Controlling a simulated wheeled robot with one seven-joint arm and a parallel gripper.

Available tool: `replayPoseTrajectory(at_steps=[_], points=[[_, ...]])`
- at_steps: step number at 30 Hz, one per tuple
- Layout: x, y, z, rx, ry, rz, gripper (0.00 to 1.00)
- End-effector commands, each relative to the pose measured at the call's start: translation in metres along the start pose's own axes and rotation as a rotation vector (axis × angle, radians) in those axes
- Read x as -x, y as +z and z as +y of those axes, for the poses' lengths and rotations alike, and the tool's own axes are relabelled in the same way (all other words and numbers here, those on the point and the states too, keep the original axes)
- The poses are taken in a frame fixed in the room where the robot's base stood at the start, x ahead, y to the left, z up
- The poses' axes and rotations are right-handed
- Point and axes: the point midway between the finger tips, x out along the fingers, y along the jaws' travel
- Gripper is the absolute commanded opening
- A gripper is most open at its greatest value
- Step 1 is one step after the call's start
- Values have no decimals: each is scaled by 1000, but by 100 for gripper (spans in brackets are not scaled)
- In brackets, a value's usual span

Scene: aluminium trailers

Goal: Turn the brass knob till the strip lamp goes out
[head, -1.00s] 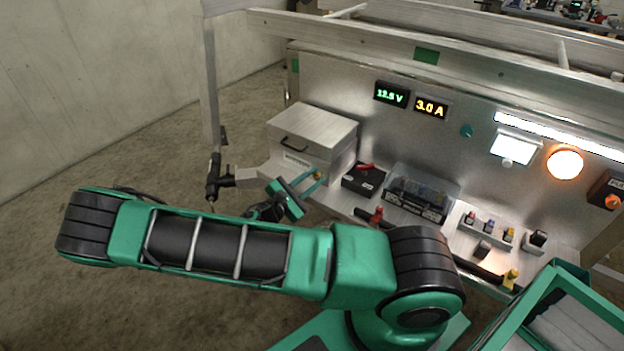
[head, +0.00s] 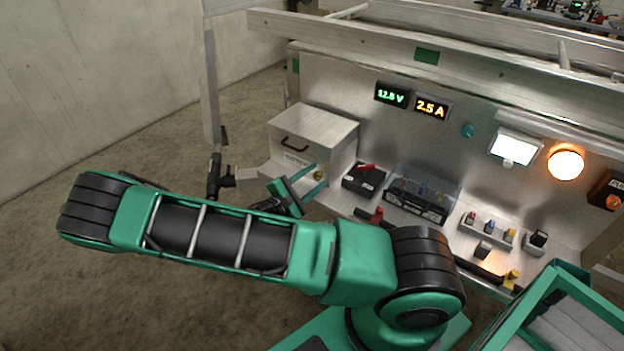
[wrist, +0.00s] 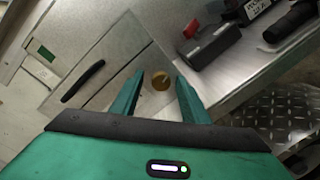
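The brass knob (head: 318,175) is on the front of an aluminium box (head: 312,140) at the left end of the bench. In the wrist view the knob (wrist: 160,82) lies between my fingertips, with a gap on each side. My gripper (head: 315,179) is open around or just in front of the knob; I cannot tell how far the fingers reach past it. The strip lamp (head: 560,134) along the top right of the panel is dark. The amber display (head: 431,107) reads 2.5 A. The green display (head: 391,95) reads about 12.8 V.
A square lamp (head: 514,147) and a round amber lamp (head: 566,165) are lit on the panel. A black block with a red lever (head: 364,180) stands right of the box. A clear-covered fuse tray (head: 420,198) is beyond it. The box handle (wrist: 83,81) is left of my fingers.

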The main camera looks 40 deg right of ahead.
Motion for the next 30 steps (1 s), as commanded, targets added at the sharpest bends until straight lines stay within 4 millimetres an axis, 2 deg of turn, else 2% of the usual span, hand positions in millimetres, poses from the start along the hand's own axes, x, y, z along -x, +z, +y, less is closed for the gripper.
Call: replayPoseTrajectory(at_steps=[4, 7, 18, 21, 25, 30], points=[[4, 0, 0, 1, 0, 0, 42], [14, -1, 0, 1, 0, 2, 42], [81, -2, 1, -1, 1, 4, 42], [93, -2, 1, 0, 0, 2, 42], [104, -2, 0, 1, 0, 1, 42], [108, -2, 0, 1, 0, 0, 42]])
